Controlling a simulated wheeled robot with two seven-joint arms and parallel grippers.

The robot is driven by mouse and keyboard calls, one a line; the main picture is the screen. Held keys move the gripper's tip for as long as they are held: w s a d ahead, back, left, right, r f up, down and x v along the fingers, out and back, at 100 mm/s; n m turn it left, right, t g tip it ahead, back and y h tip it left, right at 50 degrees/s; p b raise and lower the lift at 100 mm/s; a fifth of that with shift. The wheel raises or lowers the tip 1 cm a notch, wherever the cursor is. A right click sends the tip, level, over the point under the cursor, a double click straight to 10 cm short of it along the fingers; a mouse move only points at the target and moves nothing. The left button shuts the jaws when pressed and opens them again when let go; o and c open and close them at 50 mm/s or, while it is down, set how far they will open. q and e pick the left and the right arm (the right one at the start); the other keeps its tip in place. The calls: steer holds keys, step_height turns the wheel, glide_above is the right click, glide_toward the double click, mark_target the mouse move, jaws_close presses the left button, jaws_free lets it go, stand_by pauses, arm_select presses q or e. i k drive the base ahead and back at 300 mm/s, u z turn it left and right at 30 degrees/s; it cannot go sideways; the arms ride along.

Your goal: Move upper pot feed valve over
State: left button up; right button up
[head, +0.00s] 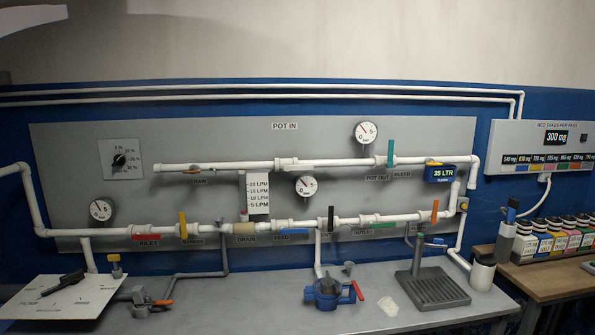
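A grey wall panel (80,150) marked POT IN carries an upper white pipe (300,162) and a lower one. On the upper pipe, a teal valve handle (390,153) stands upright across it near the POT OUT and BLEED labels. A brownish handle (195,170) lies along it above the RAW label. On the lower pipe, a blue handle (293,231) lies along it above a label that seems to read FEED. No label clearly names an upper pot feed valve, so I cannot tell which handle it is. Neither gripper shows.
On the lower pipe, red (147,237) and green (382,225) handles lie along it; yellow (183,225), black (330,218) and orange (434,211) handles stand upright. The bench below holds a blue valve body (326,291) and a dark grey stand (430,288). Bottles (545,240) stand at right.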

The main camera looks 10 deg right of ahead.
mark_target(286, 167)
steer(key=k, duration=0.65)
steer(key=u, duration=0.55)
steer(key=i, duration=2.2)
steer(key=z, duration=0.8)
